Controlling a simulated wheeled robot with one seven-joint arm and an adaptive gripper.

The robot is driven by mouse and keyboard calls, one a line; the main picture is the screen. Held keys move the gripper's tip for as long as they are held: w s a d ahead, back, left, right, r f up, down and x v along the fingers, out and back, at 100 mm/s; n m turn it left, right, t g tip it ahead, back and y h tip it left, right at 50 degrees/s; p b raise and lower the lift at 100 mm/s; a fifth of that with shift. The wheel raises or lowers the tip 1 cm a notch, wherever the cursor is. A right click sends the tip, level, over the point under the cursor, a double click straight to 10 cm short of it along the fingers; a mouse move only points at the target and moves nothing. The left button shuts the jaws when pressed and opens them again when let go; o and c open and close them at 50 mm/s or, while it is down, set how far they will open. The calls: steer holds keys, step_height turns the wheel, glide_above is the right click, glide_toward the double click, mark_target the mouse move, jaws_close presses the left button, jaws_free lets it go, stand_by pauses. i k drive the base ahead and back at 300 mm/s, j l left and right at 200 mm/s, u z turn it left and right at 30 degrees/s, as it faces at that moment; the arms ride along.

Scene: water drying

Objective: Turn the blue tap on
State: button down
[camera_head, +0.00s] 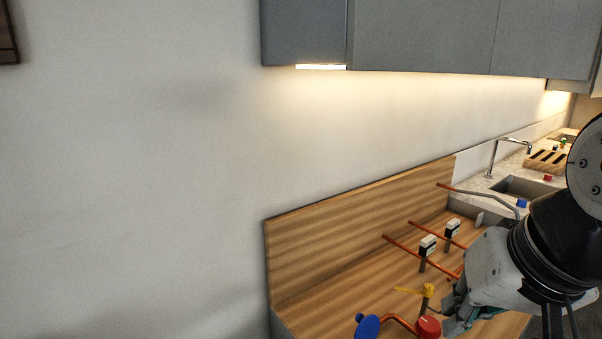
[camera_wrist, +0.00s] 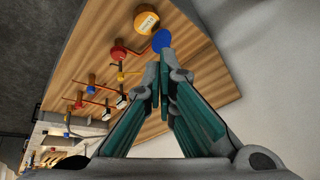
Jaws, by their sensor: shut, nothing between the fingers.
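The blue tap, a round blue handle (camera_head: 367,327), is at the bottom of the head view, at the left end of a short copper pipe. In the wrist view the blue handle (camera_wrist: 161,40) shows just beyond my fingertips. My gripper (camera_head: 452,326) is partly cut off at the bottom of the head view, to the right of a red handle. In the wrist view my gripper (camera_wrist: 165,76) has its fingers together at the tips, with nothing between them. Whether the tips touch the blue handle cannot be told.
A red handle (camera_head: 428,327) and a yellow tap (camera_head: 428,290) stand close to my gripper. Copper pipes with white-labelled fittings (camera_head: 428,243) rise from the wooden board (camera_head: 340,285). A sink (camera_head: 525,187) lies further back. A yellow labelled disc (camera_wrist: 146,20) is near the blue handle.

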mark_target(521, 202)
steer(key=z, duration=1.15)
steer(key=k, duration=0.3)
steer(key=i+l+u, duration=0.1)
steer(key=i+l, duration=0.25)
steer(key=i+l+u, duration=0.1)
steer(key=i+l, duration=0.3)
steer(key=i+l+u, duration=0.1)
steer(key=i+l, duration=0.3)
steer(key=i+l+u, duration=0.1)
steer(key=i+l, duration=0.35)
steer(key=i+l+u, duration=0.15)
steer(key=i+l, duration=0.25)
steer(key=i+l+u, duration=0.1)
steer(key=i+l, duration=0.2)
steer(key=l, duration=0.3)
steer(key=i+l+u, duration=0.1)
steer(key=i+l, duration=0.25)
steer(key=l, duration=0.2)
steer(key=i+l+u, duration=0.1)
steer(key=i+l, duration=0.2)
steer(key=l, duration=0.25)
